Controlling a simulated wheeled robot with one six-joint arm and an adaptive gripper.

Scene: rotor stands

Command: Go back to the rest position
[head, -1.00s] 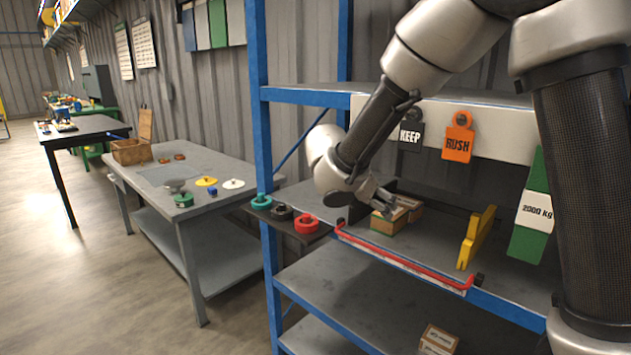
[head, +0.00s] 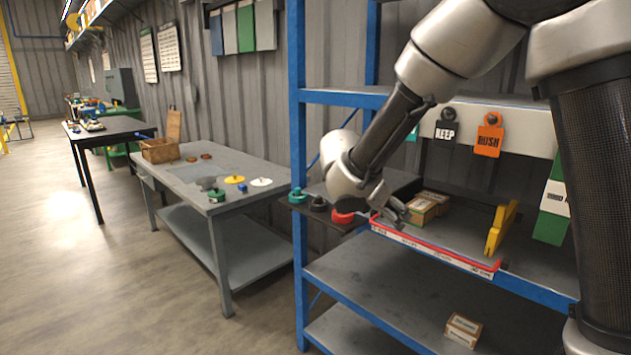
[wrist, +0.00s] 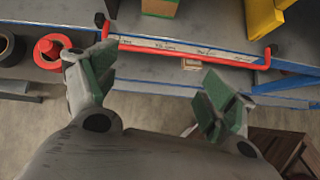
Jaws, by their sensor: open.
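My gripper (head: 393,213) is at the front left of the blue-framed rack's middle shelf in the head view, at the end of my bent arm. In the wrist view my gripper (wrist: 150,88) has its two green-padded fingers wide apart with nothing between them. Beyond the fingers lies the red rail (wrist: 190,53) along the shelf front, with a label strip. The red rotor part (wrist: 50,50) on its stand is beside the left finger. In the head view the gripper partly overlaps the left end of the rail (head: 440,250).
KEEP (head: 446,130) and RUSH (head: 489,137) tags hang above. A grey workbench (head: 215,175) with coloured parts stands left. The floor (head: 110,270) at the left is open.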

